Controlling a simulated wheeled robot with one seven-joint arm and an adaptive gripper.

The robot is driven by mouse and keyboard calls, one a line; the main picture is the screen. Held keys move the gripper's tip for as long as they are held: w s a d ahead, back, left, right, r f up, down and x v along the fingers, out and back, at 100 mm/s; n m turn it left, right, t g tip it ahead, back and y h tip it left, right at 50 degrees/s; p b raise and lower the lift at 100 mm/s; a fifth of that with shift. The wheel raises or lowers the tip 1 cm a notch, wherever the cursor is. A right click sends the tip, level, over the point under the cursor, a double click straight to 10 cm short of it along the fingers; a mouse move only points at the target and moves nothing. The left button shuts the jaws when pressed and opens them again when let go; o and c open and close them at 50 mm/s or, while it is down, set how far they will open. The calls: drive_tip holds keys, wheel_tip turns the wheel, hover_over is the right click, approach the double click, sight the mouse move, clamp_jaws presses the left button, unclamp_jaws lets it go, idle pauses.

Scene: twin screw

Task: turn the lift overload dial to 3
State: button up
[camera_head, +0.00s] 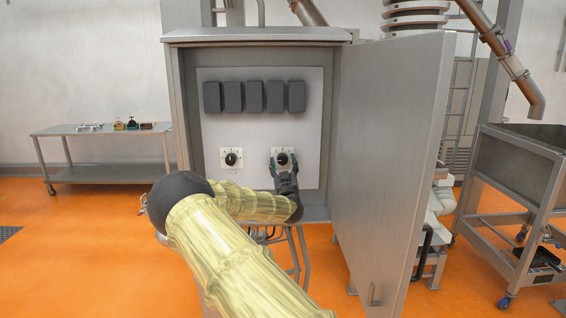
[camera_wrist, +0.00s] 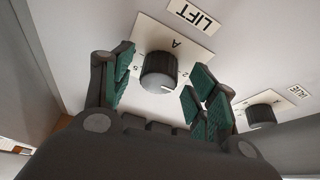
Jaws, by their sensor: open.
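The lift overload dial (camera_wrist: 159,72) is a black knob on a cream scale plate, under a label reading LIFT in the wrist view. Its pale pointer mark faces the lower right of that view; the exact number it points at is hard to read. In the head view the dial (camera_head: 283,158) is the right one of two on the panel. My gripper (camera_wrist: 158,82) is open, its green-padded fingers on both sides of the knob with gaps visible. In the head view my gripper (camera_head: 284,168) is just below and in front of the dial.
A second dial, labelled VALVE (camera_wrist: 262,115), is right of my gripper in the wrist view and left in the head view (camera_head: 231,158). Several dark blocks (camera_head: 254,97) sit above. The cabinet door (camera_head: 390,160) stands open at right. A side table (camera_head: 100,130) is far left.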

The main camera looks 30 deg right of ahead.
drive_tip(key=shift+w, duration=0.1)
drive_tip(key=c, duration=1)
drive_tip(key=shift+f+m+h+b, duration=0.15)
drive_tip(key=shift+m+h+b, duration=0.15)
drive_tip(key=shift+m+b, duration=0.5)
drive_tip(key=shift+m+g+h+b, duration=0.35)
drive_tip(key=shift+m+b, duration=0.25)
drive_tip(key=shift+b, duration=0.5)
drive_tip(key=m+g+h+b, duration=0.1)
drive_tip(key=m+b, duration=0.1)
drive_tip(key=m+h+b, duration=0.1)
drive_tip(key=m+b, duration=0.1)
drive_tip(key=b, duration=0.1)
drive_tip(key=shift+w+a+m+g, duration=0.15)
drive_tip(key=shift+m+g, duration=0.2)
drive_tip(key=shift+m, duration=0.05)
drive_tip(key=m+g+h+b, duration=0.1)
drive_tip(key=m+b, duration=0.1)
drive_tip(key=m+g+b, duration=0.1)
drive_tip(key=m+b, duration=0.1)
drive_tip(key=m, duration=0.1)
drive_tip(key=shift+a+r+h, duration=0.15)
drive_tip(key=shift+r+h, duration=0.05)
drive_tip(key=shift+h, duration=0.15)
drive_tip(key=shift+w+r+b, duration=0.1)
drive_tip(key=shift+b, duration=0.2)
